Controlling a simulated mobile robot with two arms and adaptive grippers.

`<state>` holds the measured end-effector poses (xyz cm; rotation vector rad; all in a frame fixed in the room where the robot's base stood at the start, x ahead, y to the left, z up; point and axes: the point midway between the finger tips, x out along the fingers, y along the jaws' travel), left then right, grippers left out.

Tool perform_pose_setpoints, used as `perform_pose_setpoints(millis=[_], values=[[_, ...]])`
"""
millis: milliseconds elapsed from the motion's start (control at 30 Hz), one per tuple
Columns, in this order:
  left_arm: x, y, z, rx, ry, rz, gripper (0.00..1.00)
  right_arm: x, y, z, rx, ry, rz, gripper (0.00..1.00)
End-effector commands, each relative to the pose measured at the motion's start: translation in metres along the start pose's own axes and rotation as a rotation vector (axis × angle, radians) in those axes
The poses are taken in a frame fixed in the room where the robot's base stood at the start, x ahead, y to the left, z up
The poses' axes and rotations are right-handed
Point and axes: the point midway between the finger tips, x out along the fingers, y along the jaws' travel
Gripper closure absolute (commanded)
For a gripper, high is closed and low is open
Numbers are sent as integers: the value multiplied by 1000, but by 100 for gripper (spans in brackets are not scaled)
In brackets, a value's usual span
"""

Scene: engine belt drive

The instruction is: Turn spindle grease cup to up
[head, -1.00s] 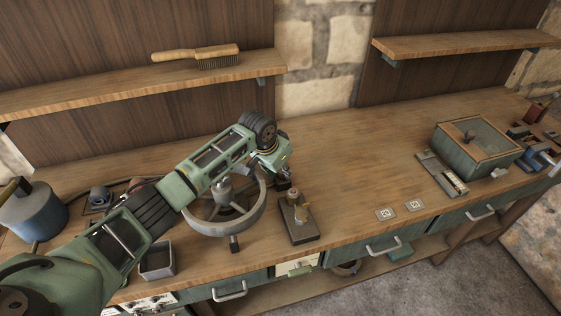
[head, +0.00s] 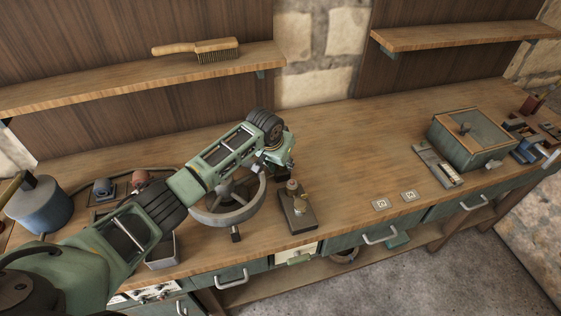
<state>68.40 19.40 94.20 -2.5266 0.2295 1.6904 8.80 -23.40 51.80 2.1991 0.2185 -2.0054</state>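A small brass-coloured fitting with a pinkish top (head: 293,187), which looks like the grease cup, stands on a dark rectangular block (head: 303,222) near the bench's front edge. Its exact pointing direction is too small to tell. My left arm reaches in from the left over a grey spoked wheel (head: 228,217). My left gripper (head: 287,170) is just above and behind the fitting, pointing down. Its fingers are small and partly hidden, so I cannot tell whether they are open or touching the fitting. My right gripper is out of view.
A green box with a wooden-framed lid (head: 471,140) stands at the right. Two small marked plates (head: 380,204) lie near the front edge. A blue can (head: 40,208) and a small grey tray (head: 162,252) are at the left. The bench middle is clear.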

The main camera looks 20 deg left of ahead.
Motion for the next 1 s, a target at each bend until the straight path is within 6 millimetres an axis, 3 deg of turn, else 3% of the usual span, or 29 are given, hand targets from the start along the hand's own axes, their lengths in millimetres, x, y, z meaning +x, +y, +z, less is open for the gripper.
perform_pose_setpoints(millis=[100, 667, 867, 1000], values=[[1, 4, 0, 2, 0, 6, 61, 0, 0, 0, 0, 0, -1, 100], [-4, -1, -1, 1, 3, -2, 61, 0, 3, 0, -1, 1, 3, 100], [-27, -2, -1, 2, 5, -2, 61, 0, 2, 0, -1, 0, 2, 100], [-56, -2, -2, 3, 5, -2, 61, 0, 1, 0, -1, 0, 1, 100]])
